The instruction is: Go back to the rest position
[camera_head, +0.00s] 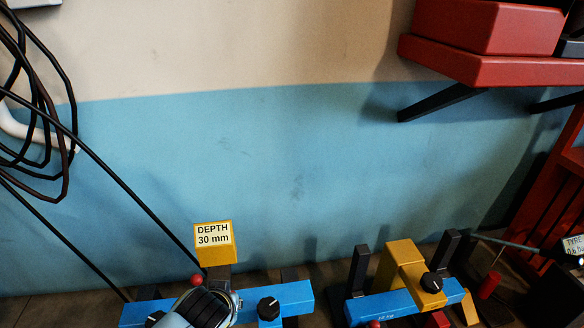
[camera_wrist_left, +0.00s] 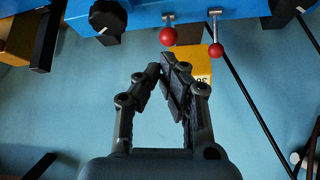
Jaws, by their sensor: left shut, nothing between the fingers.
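My left gripper (camera_wrist_left: 163,75) is in the left wrist view, its two dark fingers closed together at the tips with nothing between them. Behind and above it in that view are a blue beam (camera_wrist_left: 140,12), two red ball levers, one of them the left lever (camera_wrist_left: 168,36), and a yellow block (camera_wrist_left: 187,60) partly hidden by a finger. The head view shows a blue beam (camera_head: 290,298) with a yellow block (camera_head: 214,243) labelled "DEPTH 30 mm" standing above it. I cannot make out the left fingers in the head view. My right gripper is in neither view.
A second blue beam (camera_head: 400,303) with a yellow block (camera_head: 402,258) stands right of centre. A red shelf (camera_head: 480,65) juts from the wall at upper right. Dark cables (camera_head: 62,130) hang at left. The middle of the blue wall (camera_head: 300,160) is clear.

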